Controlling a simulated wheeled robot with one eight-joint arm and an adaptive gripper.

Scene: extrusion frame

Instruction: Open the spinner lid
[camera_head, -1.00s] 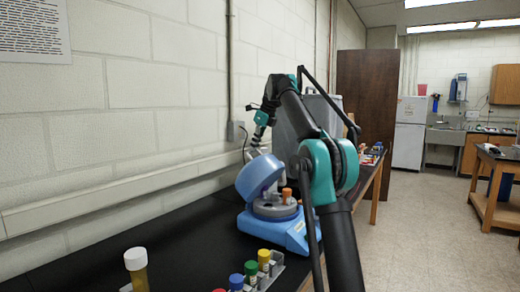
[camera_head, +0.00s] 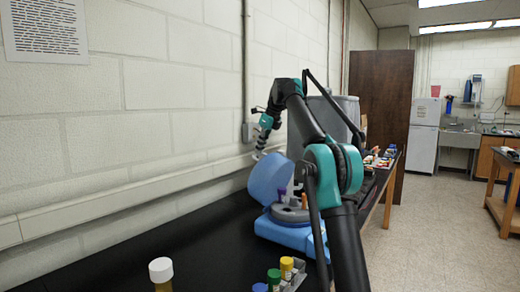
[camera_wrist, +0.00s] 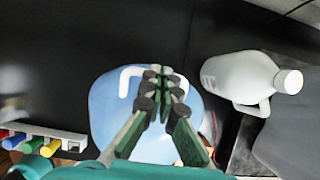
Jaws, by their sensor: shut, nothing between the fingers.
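The spinner (camera_head: 290,234) is a blue machine with a grey rotor on the black bench. Its blue lid (camera_head: 268,180) stands raised and tilted up at the left side of the body, with the rotor and tubes exposed. In the wrist view the lid's blue surface (camera_wrist: 104,108) lies beneath my fingers, with a white mark on it. My gripper (camera_wrist: 163,72) is shut and empty, with its fingertips together over the lid. In the head view my gripper (camera_head: 258,153) is small, just above and behind the lid. I cannot tell whether it touches the lid.
A white jug (camera_wrist: 240,78) lies to the right in the wrist view. A rack (camera_wrist: 75,134) holds colour-capped tubes. A white-capped vial (camera_head: 161,270) stands at the near bench edge. The wall (camera_head: 180,100) is close behind the bench. Open floor (camera_head: 450,230) lies at the right.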

